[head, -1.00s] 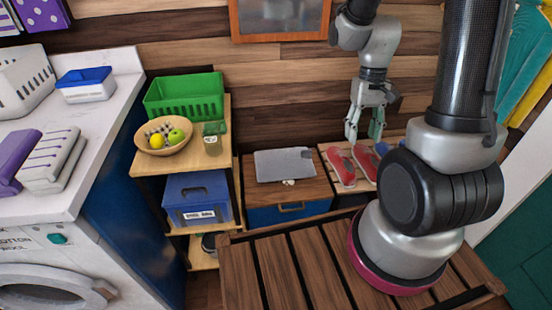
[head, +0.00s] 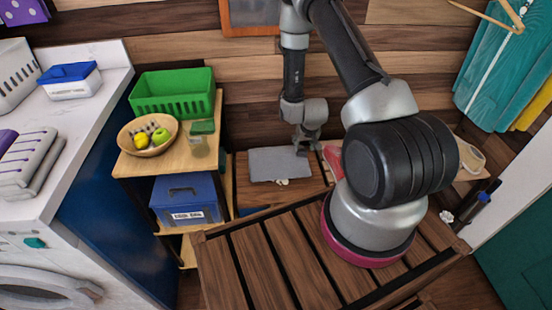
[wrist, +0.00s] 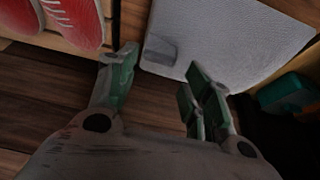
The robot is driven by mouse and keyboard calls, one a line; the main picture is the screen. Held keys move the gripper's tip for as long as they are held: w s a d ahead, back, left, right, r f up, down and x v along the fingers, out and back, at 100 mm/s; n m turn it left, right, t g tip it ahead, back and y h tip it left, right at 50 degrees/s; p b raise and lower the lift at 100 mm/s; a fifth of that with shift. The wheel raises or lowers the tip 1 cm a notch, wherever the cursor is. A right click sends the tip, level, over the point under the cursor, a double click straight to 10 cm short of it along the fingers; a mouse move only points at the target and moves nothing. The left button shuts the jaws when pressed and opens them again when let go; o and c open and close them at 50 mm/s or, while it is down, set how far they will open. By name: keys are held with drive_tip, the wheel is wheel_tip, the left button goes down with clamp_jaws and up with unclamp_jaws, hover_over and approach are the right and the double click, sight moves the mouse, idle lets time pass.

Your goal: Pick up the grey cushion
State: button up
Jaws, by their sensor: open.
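The grey cushion (head: 278,165) lies flat on a low wooden-topped unit against the wall in the head view. In the wrist view it fills the upper right as a pale grey sheet (wrist: 235,40), with a small darker grey patch near its left edge. My gripper (wrist: 163,66) is open and empty, its green-padded fingers apart at the cushion's near edge. In the head view my gripper (head: 304,144) is at the cushion's right end; its fingertips are hard to make out. I cannot tell whether it touches the cushion.
Red shoes (wrist: 75,18) sit on a slatted rack just left of my gripper in the wrist view. A shelf with a green basket (head: 172,93), a fruit bowl (head: 148,135) and a blue box (head: 187,200) stands left of the cushion. A slatted wooden top (head: 235,265) is in front.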

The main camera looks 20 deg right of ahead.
sight(302, 150)
drive_tip(key=x, duration=0.7)
drive_tip(key=shift+d+f, duration=0.1)
drive_tip(key=shift+f, duration=0.1)
clamp_jaws()
drive_tip(key=shift+r, duration=0.15)
